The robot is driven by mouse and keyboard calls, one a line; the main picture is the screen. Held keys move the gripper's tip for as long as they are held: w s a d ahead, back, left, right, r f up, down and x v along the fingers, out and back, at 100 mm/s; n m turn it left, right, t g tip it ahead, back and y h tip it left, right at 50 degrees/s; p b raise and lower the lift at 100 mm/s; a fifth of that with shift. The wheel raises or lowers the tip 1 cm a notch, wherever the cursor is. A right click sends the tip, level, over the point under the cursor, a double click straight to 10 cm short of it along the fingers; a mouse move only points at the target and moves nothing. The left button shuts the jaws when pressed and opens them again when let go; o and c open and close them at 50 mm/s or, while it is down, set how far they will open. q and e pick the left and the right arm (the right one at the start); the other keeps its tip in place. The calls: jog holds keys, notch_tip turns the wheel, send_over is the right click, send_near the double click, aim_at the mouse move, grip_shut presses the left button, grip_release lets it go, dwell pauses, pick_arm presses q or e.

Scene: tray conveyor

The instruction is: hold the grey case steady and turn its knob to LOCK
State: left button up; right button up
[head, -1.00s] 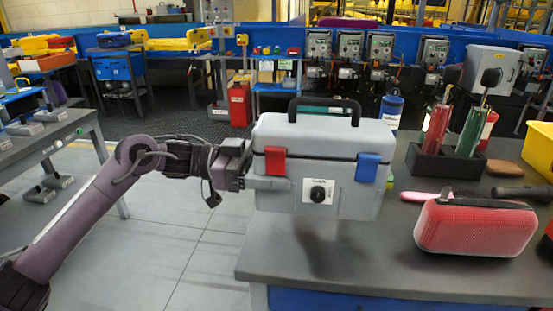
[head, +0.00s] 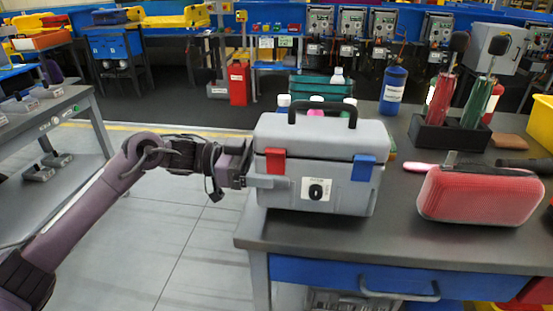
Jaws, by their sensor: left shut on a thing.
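The grey case (head: 300,190) sits near the left edge of the workbench, with a black carry handle, a red latch and a blue latch. Its small black knob (head: 319,190) is on a white label on the front face; the label's lettering is too small to read. My left gripper (head: 250,180) is shut on the case's left side, its fingers reaching along the side and front left corner. My right gripper is not in view.
A red mesh case (head: 482,196) lies to the right on the workbench (head: 400,238). Behind are a green crate (head: 318,86) with several bottles, a blue bottle (head: 393,90) and a black holder (head: 447,135) with tools. The bench is clear in front of the grey case.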

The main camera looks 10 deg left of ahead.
pick_arm(q)
jog(key=shift+f, duration=0.25)
jog(key=shift+f, duration=0.35)
jog(key=o, duration=1.5)
jog(key=shift+f, duration=0.15)
jog(key=shift+o, duration=0.2)
jog(key=c, duration=1.5)
jog(key=shift+c, duration=0.2)
